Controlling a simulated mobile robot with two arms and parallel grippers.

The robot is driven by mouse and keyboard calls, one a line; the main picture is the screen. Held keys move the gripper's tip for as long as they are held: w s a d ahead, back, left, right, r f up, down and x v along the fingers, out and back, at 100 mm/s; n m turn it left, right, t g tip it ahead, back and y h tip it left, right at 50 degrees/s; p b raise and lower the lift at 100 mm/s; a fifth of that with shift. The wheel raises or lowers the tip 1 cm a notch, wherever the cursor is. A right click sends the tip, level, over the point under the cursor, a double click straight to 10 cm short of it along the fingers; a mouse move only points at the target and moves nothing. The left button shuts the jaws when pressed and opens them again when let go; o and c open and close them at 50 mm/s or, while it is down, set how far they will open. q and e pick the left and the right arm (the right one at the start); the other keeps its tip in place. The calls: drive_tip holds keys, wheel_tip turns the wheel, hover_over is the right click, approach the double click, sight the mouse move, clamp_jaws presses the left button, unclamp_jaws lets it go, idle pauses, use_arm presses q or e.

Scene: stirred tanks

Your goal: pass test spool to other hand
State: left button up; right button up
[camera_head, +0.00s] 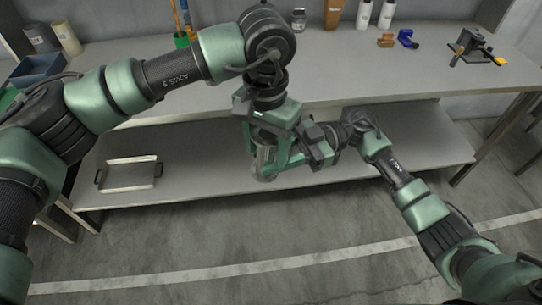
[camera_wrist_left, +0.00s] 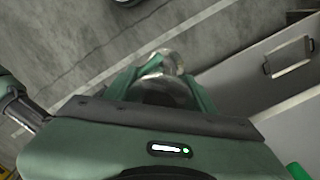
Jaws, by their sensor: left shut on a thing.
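The test spool (camera_head: 264,160) shows as a small grey, shiny piece low between the fingers of my left gripper (camera_head: 266,166). In the left wrist view the spool (camera_wrist_left: 164,72) looks silvery and partly see-through, and the two green fingers of my left gripper (camera_wrist_left: 168,68) are shut on it. It is held in the air in front of the shelf unit. My right gripper (camera_head: 294,160) is close beside it on the right, pointing left. Its fingers overlap the left gripper in the head view, so its opening and any contact with the spool are unclear.
A workbench (camera_head: 330,82) stands behind with a lower shelf (camera_head: 210,175) bearing a handled tray (camera_head: 130,175). On the bench are white bottles (camera_head: 386,14), a blue part (camera_head: 408,38), an orange part (camera_head: 386,40) and a dark fixture (camera_head: 474,44). The floor in front is clear.

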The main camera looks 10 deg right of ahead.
use_arm(q)
drive_tip(key=o, duration=1.6)
drive_tip(key=shift+o, duration=0.2)
